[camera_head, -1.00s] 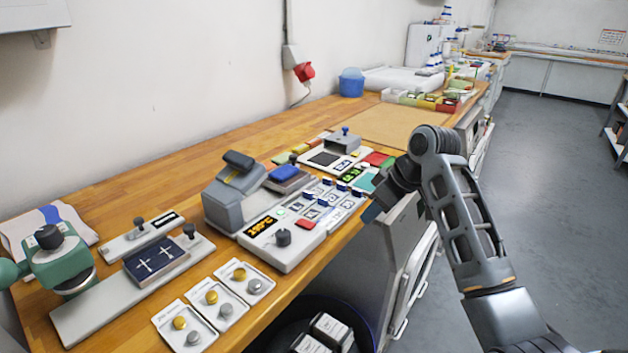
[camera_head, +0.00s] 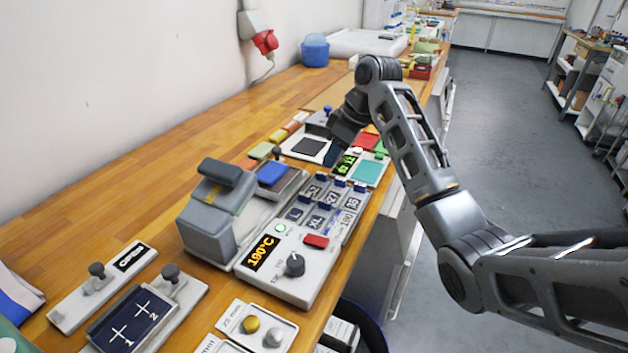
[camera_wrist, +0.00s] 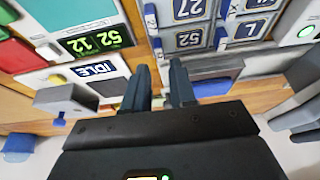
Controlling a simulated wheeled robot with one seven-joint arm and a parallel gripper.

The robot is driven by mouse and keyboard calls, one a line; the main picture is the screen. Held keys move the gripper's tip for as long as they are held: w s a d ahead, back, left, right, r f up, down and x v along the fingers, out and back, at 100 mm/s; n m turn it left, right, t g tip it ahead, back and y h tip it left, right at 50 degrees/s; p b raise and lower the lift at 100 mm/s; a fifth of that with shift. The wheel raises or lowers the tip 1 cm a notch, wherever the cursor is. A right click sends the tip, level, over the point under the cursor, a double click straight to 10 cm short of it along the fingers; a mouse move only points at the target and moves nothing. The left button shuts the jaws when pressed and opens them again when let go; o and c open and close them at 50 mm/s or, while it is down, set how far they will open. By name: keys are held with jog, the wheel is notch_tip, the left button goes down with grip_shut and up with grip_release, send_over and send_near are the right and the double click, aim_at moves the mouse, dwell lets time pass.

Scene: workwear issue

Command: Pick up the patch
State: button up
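No item is plainly marked as the patch, and I cannot tell which one it is. Candidates in the head view are number and letter tiles in a grey rack (camera_head: 322,205), a red square (camera_head: 364,140), a teal square (camera_head: 369,173) and a dark square (camera_head: 309,147) on a white plate. My gripper (camera_head: 334,150) hangs over the bench between the dark square and the green-digit display (camera_head: 346,164). In the wrist view my gripper (camera_wrist: 160,72) has its two fingers apart with nothing between them. The tile rack (camera_wrist: 190,40) lies just ahead and right of the fingertips.
A grey heat press (camera_head: 212,215) with a 190°C panel (camera_head: 290,262) stands nearer on the bench. A blue block (camera_head: 272,174) sits beside it. A jig with a dark plate (camera_head: 130,318) is at front left. The bench's back strip is mostly clear.

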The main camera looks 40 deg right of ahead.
aim_at(322, 174)
jog(key=p+x, duration=0.1)
jog(key=x, duration=0.5)
jog(key=shift+w, duration=0.2)
jog(key=shift+r, duration=0.1)
grip_shut()
